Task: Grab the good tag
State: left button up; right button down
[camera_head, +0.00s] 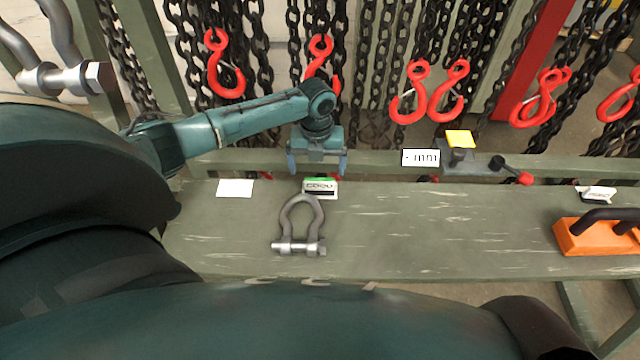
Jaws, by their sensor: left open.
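A small tag with a green top edge and dark print (320,187) lies on the green bench, just behind a grey shackle (300,225). It looks like the good tag, but its print is too small to read. My left gripper (317,170) points down just above and behind this tag, with its two blue fingers apart and nothing seen between them. Whether the fingertips touch the tag or bench cannot be told. A plain white card (235,188) lies to the left. My right gripper is not in view.
The bench (430,225) is clear right of the shackle. An orange block with a dark handle (600,235) and a white tag (596,193) are at right. A white label (420,157) and yellow tag (460,138) stand behind. Chains with red hooks (225,65) hang at the back.

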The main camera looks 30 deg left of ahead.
pick_arm(q)
jog(key=shift+w+d+f, duration=0.1)
jog(key=shift+w+f, duration=0.05)
jog(key=shift+f, duration=1.3)
jog(key=shift+w+d+f, duration=0.1)
jog(key=shift+f, duration=1.35)
jog(key=c, duration=1.1)
